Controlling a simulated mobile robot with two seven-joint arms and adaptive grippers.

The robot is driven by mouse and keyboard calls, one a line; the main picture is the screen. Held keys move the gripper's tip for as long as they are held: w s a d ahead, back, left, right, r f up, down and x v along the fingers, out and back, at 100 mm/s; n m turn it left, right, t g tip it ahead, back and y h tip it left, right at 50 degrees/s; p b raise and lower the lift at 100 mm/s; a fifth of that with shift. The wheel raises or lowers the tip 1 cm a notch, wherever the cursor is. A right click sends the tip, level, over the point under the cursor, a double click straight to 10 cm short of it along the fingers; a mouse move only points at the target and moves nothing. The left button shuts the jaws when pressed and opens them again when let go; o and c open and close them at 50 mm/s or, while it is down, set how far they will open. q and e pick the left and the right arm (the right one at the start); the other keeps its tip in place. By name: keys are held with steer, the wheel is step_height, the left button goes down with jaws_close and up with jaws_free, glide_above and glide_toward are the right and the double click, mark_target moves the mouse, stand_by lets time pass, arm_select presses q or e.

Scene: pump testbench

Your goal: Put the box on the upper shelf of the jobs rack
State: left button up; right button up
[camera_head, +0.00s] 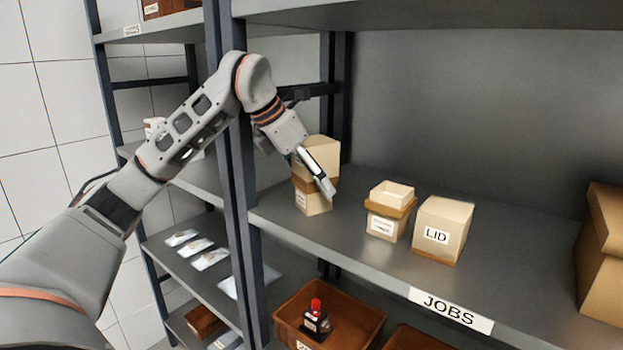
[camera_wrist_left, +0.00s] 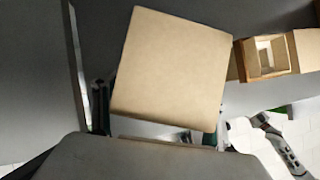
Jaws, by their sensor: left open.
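A tan cardboard box with a brown band (camera_head: 317,153) stands upright at the left end of the shelf marked JOBS (camera_head: 375,250), near the rack's post. Its lower part carries a small white label. My left gripper (camera_head: 318,172) is at the box's front right side, fingers pointing down, and hides part of it. In the left wrist view the box's plain top (camera_wrist_left: 172,65) fills the middle, with the open fingers (camera_wrist_left: 152,125) at its lower edge. I cannot tell whether they touch it.
An open-topped labelled box (camera_head: 388,222) and a box marked LID (camera_head: 441,230) stand to the right. Bigger cartons (camera_head: 603,250) are at the far right. Brown bins (camera_head: 290,335) sit below, one holding a red-topped part (camera_head: 316,318). Another shelf (camera_head: 430,14) overhangs.

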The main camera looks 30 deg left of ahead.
arm_select(q)
steer(key=v, duration=1.2)
steer(key=shift+d, duration=0.1)
stand_by(0.4)
